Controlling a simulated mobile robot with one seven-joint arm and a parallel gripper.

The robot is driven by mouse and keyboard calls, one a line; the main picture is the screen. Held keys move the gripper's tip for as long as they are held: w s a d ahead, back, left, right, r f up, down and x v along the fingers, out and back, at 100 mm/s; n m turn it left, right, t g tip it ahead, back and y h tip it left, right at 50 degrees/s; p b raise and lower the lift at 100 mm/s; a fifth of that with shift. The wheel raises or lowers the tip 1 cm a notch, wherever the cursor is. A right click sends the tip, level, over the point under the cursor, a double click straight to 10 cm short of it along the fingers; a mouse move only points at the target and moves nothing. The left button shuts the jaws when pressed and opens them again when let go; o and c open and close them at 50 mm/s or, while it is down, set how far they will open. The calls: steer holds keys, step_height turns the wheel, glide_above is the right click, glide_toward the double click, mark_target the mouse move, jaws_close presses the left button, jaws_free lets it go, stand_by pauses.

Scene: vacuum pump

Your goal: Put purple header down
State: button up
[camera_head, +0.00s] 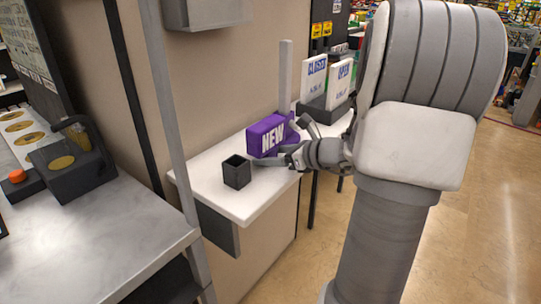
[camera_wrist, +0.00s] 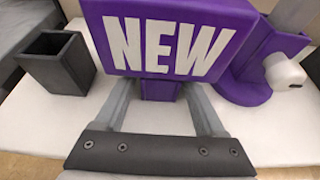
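The purple header (camera_head: 267,136) is a block with white "NEW" lettering, low over or on the white shelf; I cannot tell whether it touches the surface. In the wrist view the header (camera_wrist: 232,22) fills the top middle, its lettered face toward the camera, with a short purple stem below. My gripper (camera_head: 287,158) reaches in from the right. In the wrist view my gripper's fingers (camera_wrist: 160,90) lie against both sides of the stem, shut on it. The finger ends are partly hidden under the header.
A black open-topped cup (camera_head: 236,171) stands left of the header on the white shelf (camera_head: 215,193). A purple part with a pale knob (camera_wrist: 248,82) is close on the header's right. A grey upright post (camera_head: 285,78) and CLOSED and OPEN signs (camera_head: 314,80) stand behind.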

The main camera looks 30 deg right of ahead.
steer(key=shift+o, duration=0.4)
steer(key=shift+r, duration=0.1)
steer(key=shift+r, duration=0.25)
steer(key=p+v, duration=0.3)
steer(key=v, duration=0.9)
steer(key=shift+f, duration=0.2)
